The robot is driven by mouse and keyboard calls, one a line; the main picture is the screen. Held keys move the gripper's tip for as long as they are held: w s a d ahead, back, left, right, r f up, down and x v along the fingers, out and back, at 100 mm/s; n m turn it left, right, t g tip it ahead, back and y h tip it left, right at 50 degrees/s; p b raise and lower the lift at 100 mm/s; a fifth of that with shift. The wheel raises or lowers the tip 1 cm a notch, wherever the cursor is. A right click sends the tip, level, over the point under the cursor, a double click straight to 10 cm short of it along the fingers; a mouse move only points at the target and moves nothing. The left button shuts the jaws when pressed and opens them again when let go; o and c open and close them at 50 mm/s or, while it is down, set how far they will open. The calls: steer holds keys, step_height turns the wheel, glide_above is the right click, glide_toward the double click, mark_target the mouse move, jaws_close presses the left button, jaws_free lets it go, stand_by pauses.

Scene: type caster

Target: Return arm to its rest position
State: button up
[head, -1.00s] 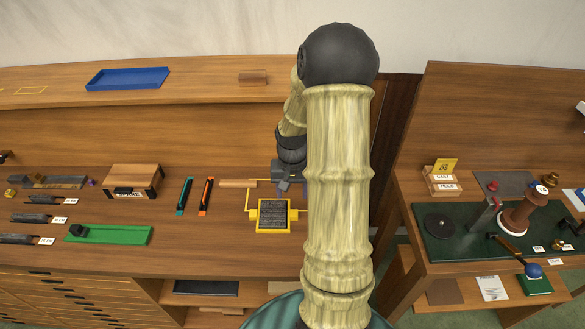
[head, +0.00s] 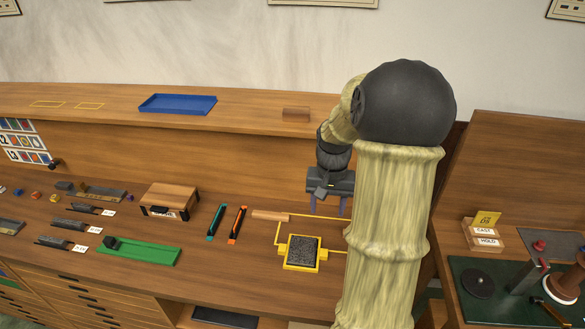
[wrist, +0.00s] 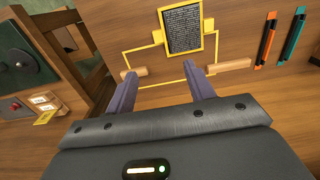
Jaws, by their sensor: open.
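My gripper (head: 328,204) hangs above the back right part of the wooden bench, behind the yellow-framed dark plate (head: 302,252), its fingers pointing down. In the wrist view my gripper (wrist: 160,82) has two purple fingers spread apart with nothing between them. The dark plate in its yellow frame (wrist: 182,30) shows beyond the fingertips, apart from them. My arm's large links cover the right middle of the head view and hide part of the bench.
A wooden box (head: 169,201), a green tray (head: 139,250), and teal (head: 216,222) and orange (head: 237,225) tools lie to the left. A blue tray (head: 178,104) sits on the upper shelf. A second bench with a dark green board (head: 500,300) stands at the right.

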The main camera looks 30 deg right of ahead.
steer(key=shift+a, duration=0.15)
steer(key=s+a+n+t, duration=0.1)
steer(key=s+a+n, duration=0.2)
steer(key=a, duration=0.6)
steer(key=s+a+n+t, duration=0.1)
steer(key=s+a+n, duration=0.2)
steer(key=s+a, duration=0.3)
steer(key=a, duration=0.3)
steer(key=shift+f+n+t, duration=0.3)
steer(key=shift+f+n, duration=0.1)
steer(key=shift+w, duration=0.1)
